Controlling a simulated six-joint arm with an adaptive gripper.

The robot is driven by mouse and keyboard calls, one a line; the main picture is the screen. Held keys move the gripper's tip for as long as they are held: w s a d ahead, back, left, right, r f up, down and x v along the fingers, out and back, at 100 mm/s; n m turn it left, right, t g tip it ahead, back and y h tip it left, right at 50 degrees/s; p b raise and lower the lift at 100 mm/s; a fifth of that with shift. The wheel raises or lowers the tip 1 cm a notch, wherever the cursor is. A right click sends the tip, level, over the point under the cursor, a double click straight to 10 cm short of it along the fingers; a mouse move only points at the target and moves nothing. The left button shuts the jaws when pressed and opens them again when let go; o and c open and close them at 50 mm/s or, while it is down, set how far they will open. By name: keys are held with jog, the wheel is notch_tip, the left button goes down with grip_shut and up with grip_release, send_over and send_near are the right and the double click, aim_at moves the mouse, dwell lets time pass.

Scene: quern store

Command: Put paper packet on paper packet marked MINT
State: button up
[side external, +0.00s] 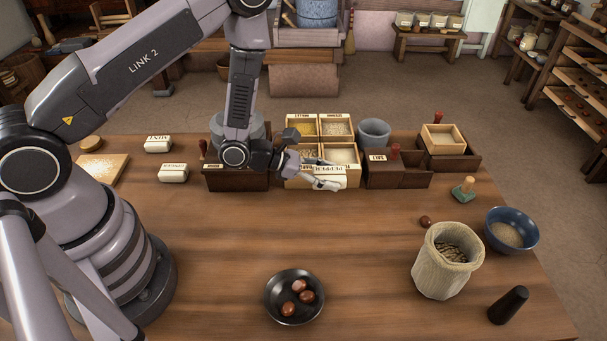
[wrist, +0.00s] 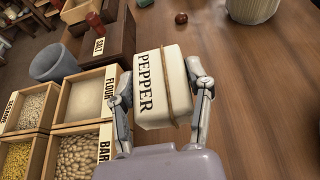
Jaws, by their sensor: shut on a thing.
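My gripper (wrist: 160,105) is shut on a white paper packet marked PEPPER (wrist: 163,75), tied with a brown string. In the side view the gripper (side external: 325,178) holds this packet (side external: 330,182) in front of the wooden compartment box, above the table. The paper packet marked MINT (side external: 158,145) lies at the back left of the table, well to the left of my gripper. Another white packet (side external: 173,174) lies in front of it, its label hard to read. The MINT packet does not show in the wrist view.
A compartment box (side external: 294,184) of grains stands behind my gripper, with a dark wooden box (side external: 237,180) to its left and a SALT box (side external: 397,178) to its right. A bowl of brown balls (side external: 294,297) and a sack (side external: 445,264) stand in front. The middle table is clear.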

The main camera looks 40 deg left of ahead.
jog(key=w+a+r+n+t+y, duration=0.1)
jog(key=a+r+n+t+y, duration=0.15)
jog(key=a+r, duration=0.7)
jog(key=w+a+r+n+t+y, duration=0.1)
jog(key=w+a+r+n+y, duration=0.3)
jog(key=r, duration=1)
jog(key=m+g+h, duration=0.4)
jog(key=m+h, duration=0.3)
send_over(277, 213)
notch_tip(277, 213, down, 25)
jog(key=shift+y, duration=0.25)
notch_tip(277, 213, down, 8)
jog(key=shift+r, duration=0.2)
jog(key=shift+f, duration=0.1)
jog(key=o, duration=1)
jog(key=shift+o, duration=0.2)
